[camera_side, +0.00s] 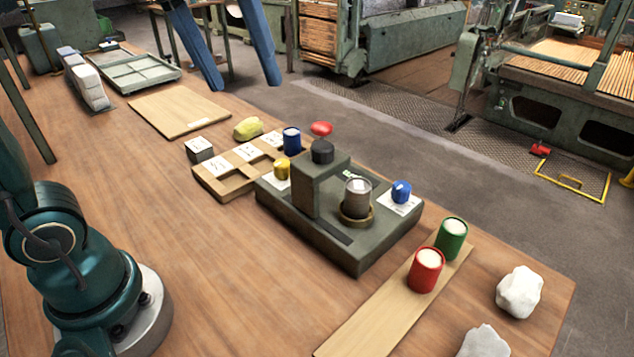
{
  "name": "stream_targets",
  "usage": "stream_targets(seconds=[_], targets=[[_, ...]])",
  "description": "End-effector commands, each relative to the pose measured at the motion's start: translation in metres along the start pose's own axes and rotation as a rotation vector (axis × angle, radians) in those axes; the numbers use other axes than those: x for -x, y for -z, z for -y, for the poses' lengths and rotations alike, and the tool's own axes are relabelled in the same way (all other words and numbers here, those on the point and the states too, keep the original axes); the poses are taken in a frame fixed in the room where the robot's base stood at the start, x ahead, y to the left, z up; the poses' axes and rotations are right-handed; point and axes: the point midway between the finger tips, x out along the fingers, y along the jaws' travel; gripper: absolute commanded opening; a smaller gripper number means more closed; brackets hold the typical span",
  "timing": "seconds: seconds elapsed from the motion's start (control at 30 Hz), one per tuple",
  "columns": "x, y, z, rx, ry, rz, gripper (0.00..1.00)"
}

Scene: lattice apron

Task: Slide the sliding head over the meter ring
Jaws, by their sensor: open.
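The sliding head (308,188) is a grey-green upright block with a black knob (322,151) on top. It stands on the grey-green base (378,240), to the left of the meter ring. The meter ring (356,219) is a brass ring on the same base, with a greyish see-through cup (357,196) standing in it. The head is beside the ring, not over it. A dark slot runs along the base in front. My gripper (244,85) shows as two blue fingers at the top, wide apart and empty, clear of the head in the picture.
Red (425,271) and green (451,239) cans stand on a board at right. White lumps (519,292) lie near the edge.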

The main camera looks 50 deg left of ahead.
Motion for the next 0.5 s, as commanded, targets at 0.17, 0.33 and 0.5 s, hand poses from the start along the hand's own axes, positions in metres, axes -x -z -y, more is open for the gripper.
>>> stream_targets(seconds=[0.17, 0.33, 0.5], targets=[[-0.006, 0.03, -0.021, 0.091, 0.034, 0.049, 0.77], [-0.026, 0.053, -0.037, 0.164, 0.074, 0.096, 0.77], [-0.06, 0.069, -0.049, 0.212, 0.115, 0.143, 0.77]])
